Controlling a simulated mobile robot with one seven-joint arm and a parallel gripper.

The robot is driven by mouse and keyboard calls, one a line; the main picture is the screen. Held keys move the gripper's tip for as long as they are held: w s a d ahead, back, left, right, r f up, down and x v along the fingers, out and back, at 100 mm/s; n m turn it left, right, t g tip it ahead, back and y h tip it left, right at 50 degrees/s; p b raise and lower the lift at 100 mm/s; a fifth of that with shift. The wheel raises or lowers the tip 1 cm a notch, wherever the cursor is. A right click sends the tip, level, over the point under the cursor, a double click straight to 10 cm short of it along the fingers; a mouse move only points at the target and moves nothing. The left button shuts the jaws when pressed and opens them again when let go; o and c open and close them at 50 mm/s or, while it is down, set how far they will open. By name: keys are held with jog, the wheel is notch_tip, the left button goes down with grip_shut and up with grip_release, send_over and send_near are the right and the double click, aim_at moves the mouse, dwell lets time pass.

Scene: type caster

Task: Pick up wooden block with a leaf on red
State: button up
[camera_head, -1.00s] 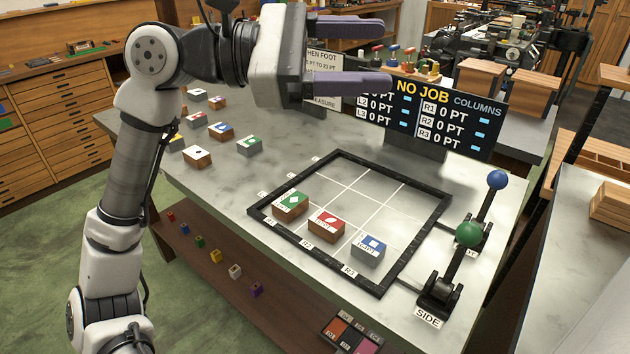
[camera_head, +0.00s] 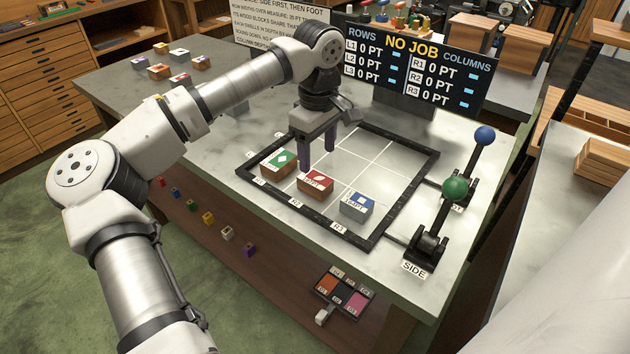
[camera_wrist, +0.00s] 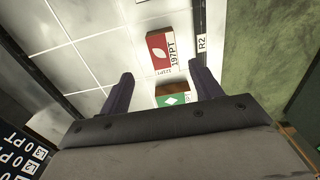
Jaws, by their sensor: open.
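The green block (camera_wrist: 172,99) shows between the fingers, partly hidden by the gripper body.
The grid frame (camera_head: 405,207) encloses empty cells behind the blocks. Two levers, one with a green knob (camera_head: 454,188) and one with a blue knob (camera_head: 485,135), stand at right. A scoreboard (camera_head: 415,70) stands behind. Several blocks (camera_head: 160,71) sit at the back left.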

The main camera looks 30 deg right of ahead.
aim_at(315, 179)
notch_tip(315, 179, down, 2)
jog(key=shift+f, duration=0.25)
jog(key=f, duration=0.1)
jog(key=f+p, duration=0.2)
jog(key=f, duration=0.1)
jog(key=shift+a, duration=0.35)
jog(key=shift+f, duration=0.55)
jog(key=c, duration=1)
jog(key=shift+c, duration=0.2)
jog(key=shift+r, duration=0.1)
